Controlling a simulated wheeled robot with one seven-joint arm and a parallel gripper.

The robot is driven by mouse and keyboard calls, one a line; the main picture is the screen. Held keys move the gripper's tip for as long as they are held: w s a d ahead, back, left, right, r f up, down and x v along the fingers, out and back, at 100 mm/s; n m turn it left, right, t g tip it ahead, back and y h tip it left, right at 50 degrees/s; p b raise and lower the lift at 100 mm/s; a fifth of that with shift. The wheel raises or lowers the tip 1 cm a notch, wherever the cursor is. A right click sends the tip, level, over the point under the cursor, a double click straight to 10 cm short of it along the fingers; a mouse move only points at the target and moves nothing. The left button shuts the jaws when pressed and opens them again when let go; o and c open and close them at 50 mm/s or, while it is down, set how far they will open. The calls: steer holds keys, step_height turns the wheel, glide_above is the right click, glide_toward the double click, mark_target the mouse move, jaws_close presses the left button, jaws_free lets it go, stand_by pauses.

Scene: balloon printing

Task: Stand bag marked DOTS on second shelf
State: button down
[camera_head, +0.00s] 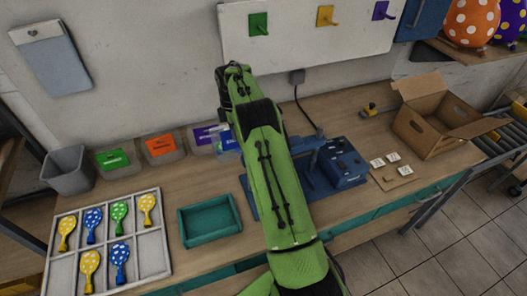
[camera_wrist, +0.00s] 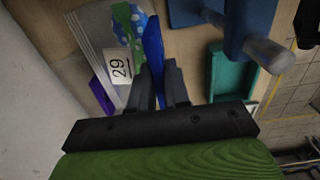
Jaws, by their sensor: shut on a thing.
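My gripper (camera_wrist: 160,85) is shut on a thin blue piece (camera_wrist: 153,45), seen almost edge-on between its dark fingers in the wrist view. A green and blue spotted surface (camera_wrist: 128,22) and a white tag reading 29 (camera_wrist: 118,67) are just left of it. I cannot tell whether these belong to the held piece. No DOTS marking is readable. In the head view my green arm reaches over the table and hides the gripper. A shelf (camera_head: 455,50) with spotted balloons is at the upper right; I cannot tell whether it is the second shelf.
Bins with green (camera_head: 113,160), orange (camera_head: 160,145) and purple (camera_head: 208,134) labels line the wall. A tray (camera_head: 160,255) of spotted balloons, an empty teal tray (camera_head: 209,220), a blue machine (camera_head: 342,163) and an open cardboard box (camera_head: 425,135) are on the table (camera_head: 185,185).

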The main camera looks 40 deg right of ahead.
mark_target(237, 148)
step_height(237, 148, down, 8)
steer(key=shift+s+f, duration=0.1)
steer(key=shift+f, duration=0.15)
steer(key=c, duration=1.1)
jaws_free()
steer(key=shift+r, duration=0.15)
